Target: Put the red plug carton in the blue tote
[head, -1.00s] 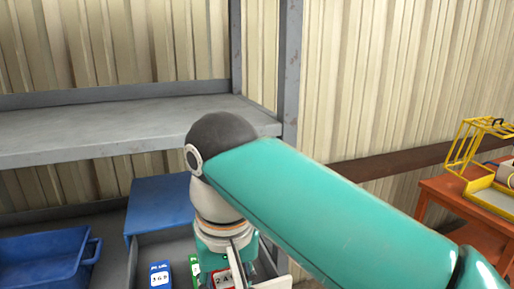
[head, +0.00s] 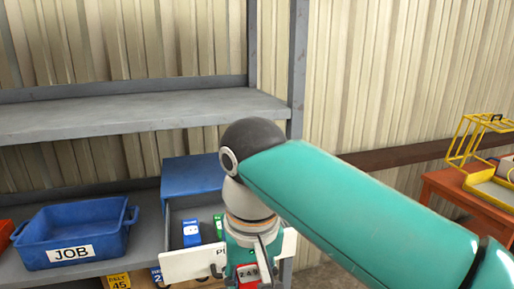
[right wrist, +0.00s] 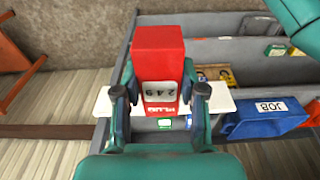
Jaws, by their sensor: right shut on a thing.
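The red plug carton (head: 248,274), with a white label reading 249, is in my right gripper (head: 246,262). In the right wrist view the carton (right wrist: 158,52) sits between the two fingers of the gripper (right wrist: 160,92). In the head view it shows in front of the white drawer front, its lower end cut by the frame edge. The blue tote (head: 105,238), labelled JOB, stands on the shelf to the left. It looks empty, and it also shows in the right wrist view (right wrist: 245,128). My left gripper is out of view.
An open drawer with a white front (head: 190,265) holds a blue carton (head: 191,233) and a green one. Yellow cartons (head: 118,282) show below the tote. A grey shelf (head: 120,112) spans above. An orange table (head: 450,190) stands at right.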

